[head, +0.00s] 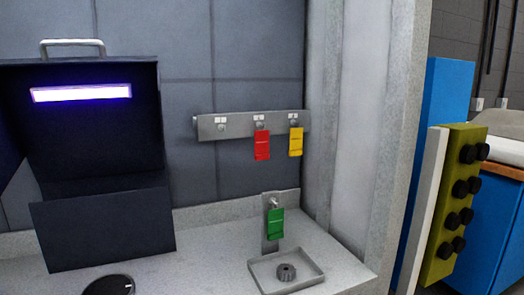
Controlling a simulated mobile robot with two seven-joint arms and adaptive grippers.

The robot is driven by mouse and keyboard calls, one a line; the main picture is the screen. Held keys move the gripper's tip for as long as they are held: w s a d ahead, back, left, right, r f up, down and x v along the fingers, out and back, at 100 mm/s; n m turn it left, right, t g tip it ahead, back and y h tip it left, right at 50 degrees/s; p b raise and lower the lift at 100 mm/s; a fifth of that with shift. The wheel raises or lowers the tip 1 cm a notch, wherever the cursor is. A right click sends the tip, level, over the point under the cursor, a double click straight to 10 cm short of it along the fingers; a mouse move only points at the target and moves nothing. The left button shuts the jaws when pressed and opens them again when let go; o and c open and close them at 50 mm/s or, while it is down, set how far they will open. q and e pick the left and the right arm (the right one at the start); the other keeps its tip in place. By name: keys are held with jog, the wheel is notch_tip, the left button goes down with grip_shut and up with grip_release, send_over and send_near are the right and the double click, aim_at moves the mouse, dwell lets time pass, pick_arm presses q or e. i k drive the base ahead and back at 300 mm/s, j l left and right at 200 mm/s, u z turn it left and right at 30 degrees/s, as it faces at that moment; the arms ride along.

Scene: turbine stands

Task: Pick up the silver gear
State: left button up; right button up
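A small grey metal gear (286,271) with a hole in its middle sits in a shallow square tray (262,280) on the light grey counter. It is the only gear I can make out, and it looks dark grey to silver. Neither of my grippers shows in the head view, so I cannot see how they stand relative to the gear.
A green tag (275,223) hangs on an upright plate behind the tray. Red (262,145) and yellow (295,141) tags hang on a wall rail (222,129). A dark box (110,225) with a lit purple strip stands left. A pillar (365,120) bounds the counter's right.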

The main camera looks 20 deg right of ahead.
aim_at(286, 272)
jog(key=i+l+z, duration=0.5)
jog(key=i+l, duration=0.25)
